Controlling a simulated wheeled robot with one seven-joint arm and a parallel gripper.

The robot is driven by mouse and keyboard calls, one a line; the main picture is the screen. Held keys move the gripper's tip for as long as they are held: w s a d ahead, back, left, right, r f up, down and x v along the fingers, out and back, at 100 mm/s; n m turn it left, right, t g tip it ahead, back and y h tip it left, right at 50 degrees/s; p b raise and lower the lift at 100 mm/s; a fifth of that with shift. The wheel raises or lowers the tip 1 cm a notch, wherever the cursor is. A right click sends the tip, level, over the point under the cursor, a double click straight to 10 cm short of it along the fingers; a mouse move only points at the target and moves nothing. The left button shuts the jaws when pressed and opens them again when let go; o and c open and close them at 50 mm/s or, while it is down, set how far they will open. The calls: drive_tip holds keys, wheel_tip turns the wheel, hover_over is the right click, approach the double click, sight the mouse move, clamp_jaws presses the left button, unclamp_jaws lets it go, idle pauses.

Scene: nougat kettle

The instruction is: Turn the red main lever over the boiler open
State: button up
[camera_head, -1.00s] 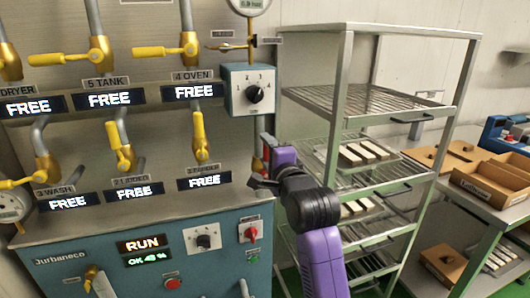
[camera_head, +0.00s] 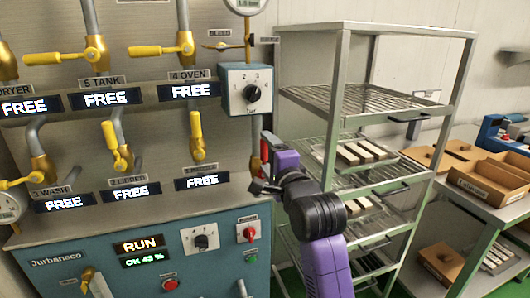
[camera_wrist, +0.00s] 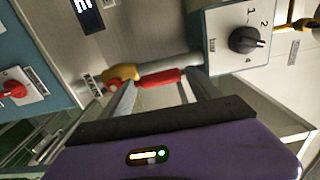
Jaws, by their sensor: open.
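The red main lever (camera_head: 264,147) shows beside the right edge of the boiler panel, partly hidden by my gripper. In the wrist view the red lever handle (camera_wrist: 161,78) extends from a yellow valve body (camera_wrist: 122,74) on a pale pipe. My gripper (camera_head: 262,163) is open at the lever in the head view. In the wrist view my gripper (camera_wrist: 163,80) has its two fingers apart, with the red handle across the gap near the fingertips. I cannot tell whether either finger touches it.
A blue box with a black knob (camera_head: 246,89) sits above the lever. A metal rack (camera_head: 345,80) with trays stands close on the right. A small red switch (camera_head: 249,232) is on the blue panel below. Several yellow valves (camera_head: 196,137) are to the left.

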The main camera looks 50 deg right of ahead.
drive_tip(key=v, duration=0.5)
drive_tip(key=shift+s+a+b, duration=0.1)
drive_tip(key=shift+s+b, duration=0.1)
drive_tip(key=shift+b, duration=0.15)
wheel_tip(320, 180, up, 4)
drive_tip(key=a+n+t, duration=0.3)
drive_tip(key=n, duration=0.4)
drive_tip(key=s+a+f+n+t+y, duration=0.2)
drive_tip(key=s+a+f+n+y, duration=0.3)
drive_tip(key=a+f+n, duration=0.6)
drive_tip(key=s+a+f+n+g+y, duration=0.1)
drive_tip(key=s+a+f, duration=0.3)
drive_tip(key=s, duration=0.4)
drive_tip(key=s+a+f+n+g+y, duration=0.2)
drive_tip(key=s+a+f+n, duration=0.1)
drive_tip(key=s+a+f, duration=0.2)
drive_tip(key=s+a+f+n+g+y, duration=0.2)
drive_tip(key=s+a+f+n, duration=0.1)
drive_tip(key=s+f, duration=0.4)
drive_tip(key=s+a, duration=0.1)
drive_tip(key=s, duration=0.2)
drive_tip(key=shift+s+a+f, duration=0.25)
drive_tip(key=shift+s+a, duration=0.05)
drive_tip(key=shift+s, duration=0.05)
